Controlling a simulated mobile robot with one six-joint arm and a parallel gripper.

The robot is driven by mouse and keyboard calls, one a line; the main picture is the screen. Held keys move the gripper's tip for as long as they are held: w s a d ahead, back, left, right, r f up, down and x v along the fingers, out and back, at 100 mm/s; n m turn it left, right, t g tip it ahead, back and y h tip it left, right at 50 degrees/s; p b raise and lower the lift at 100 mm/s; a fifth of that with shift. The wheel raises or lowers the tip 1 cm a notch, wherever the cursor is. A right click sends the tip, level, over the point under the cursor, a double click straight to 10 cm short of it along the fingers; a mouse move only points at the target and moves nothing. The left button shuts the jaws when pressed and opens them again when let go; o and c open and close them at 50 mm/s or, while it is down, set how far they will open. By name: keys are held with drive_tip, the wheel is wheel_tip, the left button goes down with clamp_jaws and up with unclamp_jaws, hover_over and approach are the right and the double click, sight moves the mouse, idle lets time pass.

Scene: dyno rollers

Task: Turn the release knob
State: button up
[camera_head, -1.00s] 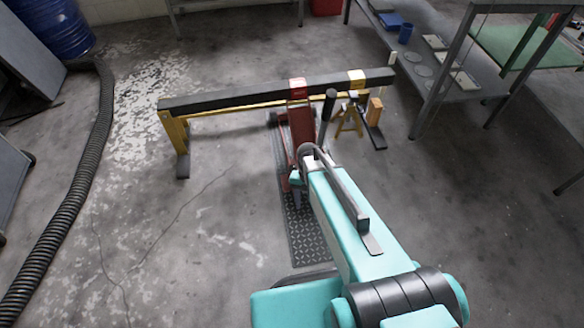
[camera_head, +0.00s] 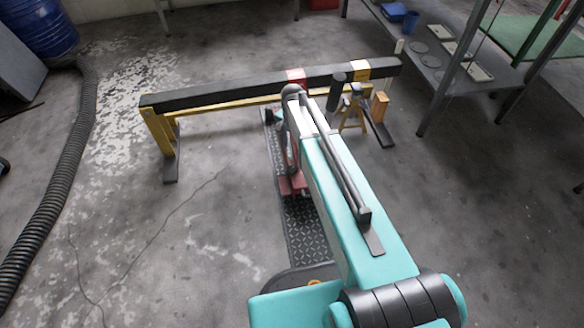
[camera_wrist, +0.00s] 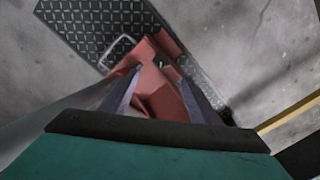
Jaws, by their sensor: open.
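The red floor jack (camera_head: 298,187) stands on a dark tread plate (camera_head: 303,235) under a long beam. My arm hides much of the jack in the head view. The jack's dark handle (camera_head: 336,88) rises just right of my arm. In the wrist view the red jack body (camera_wrist: 160,92) shows between and beyond the fingers of my gripper (camera_wrist: 160,85). The gripper is open, with nothing seen held. A metal loop (camera_wrist: 117,50) lies beside the jack. I cannot clearly make out the release knob.
A dark-topped yellow beam (camera_head: 215,97) crosses beyond the arm. A yellow stand (camera_head: 353,110) is near its right end. A grey workbench (camera_head: 450,75) stands at right, and a black hose (camera_head: 75,180) lies at left. The floor at left centre is clear.

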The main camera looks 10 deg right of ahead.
sight(292, 168)
drive_tip(key=shift+w+r, duration=0.1)
drive_tip(key=shift+w, duration=0.1)
drive_tip(key=shift+f, duration=0.2)
wheel_tip(292, 168, down, 14)
drive_tip(key=b, duration=0.4)
drive_tip(key=shift+r, duration=0.25)
idle(0.3)
drive_tip(key=c, duration=1.1)
drive_tip(key=shift+o, duration=0.2)
